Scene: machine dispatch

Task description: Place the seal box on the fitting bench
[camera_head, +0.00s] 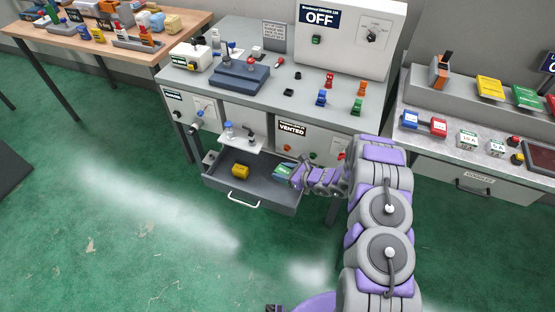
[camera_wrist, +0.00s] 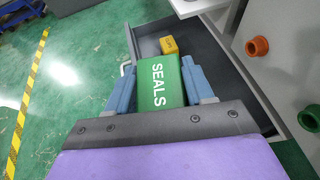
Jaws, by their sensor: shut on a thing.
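The seal box is green with white "SEALS" lettering in the wrist view (camera_wrist: 158,88). It also shows in the head view (camera_head: 282,171), at the right end of an open grey drawer (camera_head: 225,185). My gripper (camera_head: 292,173) is shut on the box, with one blue-grey finger on each side of it in the wrist view (camera_wrist: 158,70). Whether the box touches the drawer floor is unclear. No label readable here names the fitting bench. A wood-topped bench (camera_head: 172,24) at upper left holds several small parts.
A yellow block (camera_head: 240,170) lies in the drawer. The grey centre bench (camera_head: 290,105) above carries a blue fixture (camera_head: 240,76), coloured valves and a white "OFF" cabinet (camera_head: 345,38). Another bench (camera_head: 450,150) stands at right. Green floor is open in front.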

